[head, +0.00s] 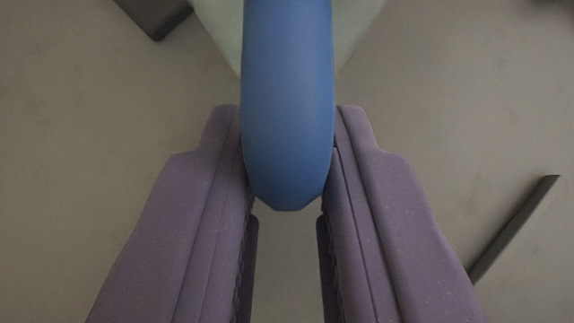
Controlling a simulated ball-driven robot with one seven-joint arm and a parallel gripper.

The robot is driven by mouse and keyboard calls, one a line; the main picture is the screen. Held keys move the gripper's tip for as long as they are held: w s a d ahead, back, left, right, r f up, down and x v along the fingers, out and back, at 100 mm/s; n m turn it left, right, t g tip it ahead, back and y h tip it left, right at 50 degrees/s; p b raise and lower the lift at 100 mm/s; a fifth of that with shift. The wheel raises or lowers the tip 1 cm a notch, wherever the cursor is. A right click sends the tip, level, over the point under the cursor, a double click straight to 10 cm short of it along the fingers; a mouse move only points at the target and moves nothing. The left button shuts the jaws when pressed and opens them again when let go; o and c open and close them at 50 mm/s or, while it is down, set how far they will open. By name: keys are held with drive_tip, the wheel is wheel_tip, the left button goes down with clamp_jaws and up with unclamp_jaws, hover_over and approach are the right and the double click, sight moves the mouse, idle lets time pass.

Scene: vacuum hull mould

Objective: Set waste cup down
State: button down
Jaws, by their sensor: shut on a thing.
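My gripper (287,175) has two purple jaws that reach up from the bottom of the head view. It is shut on a blue rounded bar (288,100), which looks like the handle of the waste cup. Behind the bar a pale greenish body (217,28) shows on both sides at the top; it looks like the waste cup. Most of the cup is hidden by the bar or cut off by the top edge. I cannot tell whether the cup touches the surface below.
A plain grey-beige surface (90,150) lies below, mostly clear. A dark block (155,15) is at the upper left. A dark thin bar (515,228) lies slanted at the right. Another dark thing is partly visible in the top right corner.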

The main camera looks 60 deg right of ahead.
drive_tip(key=shift+f, duration=0.25)
idle(0.3)
drive_tip(key=c, duration=0.9)
unclamp_jaws()
drive_tip(key=p+v, duration=0.3)
drive_tip(key=v, duration=0.4)
drive_tip(key=shift+s+a+r, duration=0.2)
drive_tip(key=shift+a+r, duration=0.05)
